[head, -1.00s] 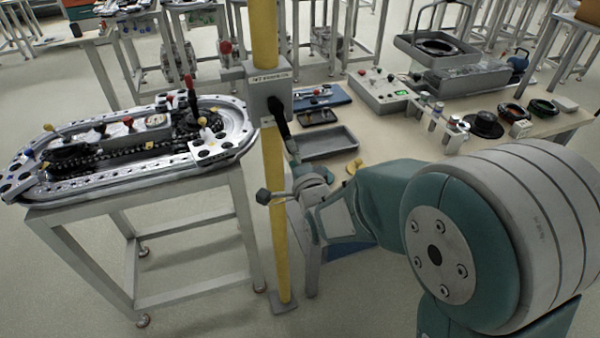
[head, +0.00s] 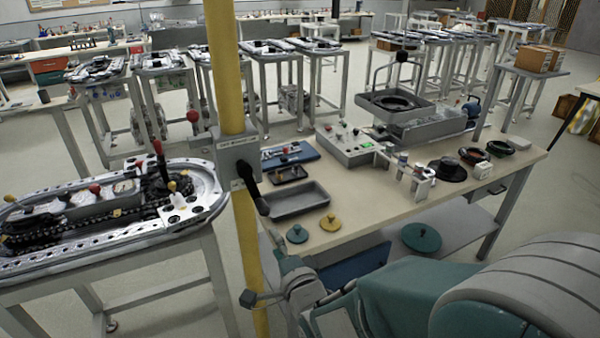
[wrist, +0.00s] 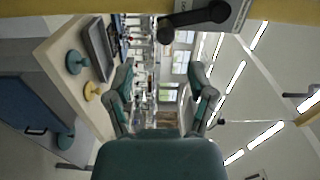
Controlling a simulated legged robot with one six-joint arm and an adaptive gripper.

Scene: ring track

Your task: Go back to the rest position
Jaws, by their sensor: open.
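My gripper (head: 264,278) is low in the middle of the head view, in front of the workbench and close to the yellow post (head: 237,180). In the wrist view my gripper (wrist: 165,92) shows two teal fingers spread wide apart with nothing between them. My arm comes in from the lower right of the head view, folded low, its large grey and teal joint at the corner. The wrist view is turned sideways, with the bench on the left and the ceiling lights on the right.
The post carries a grey switch box (head: 240,160) with a black lever. The ring track (head: 190,215) stands on a frame at left. The bench (head: 375,215) holds a grey tray (head: 295,203), a teal knob (head: 297,233), a yellow knob (head: 330,222) and a control box (head: 345,148).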

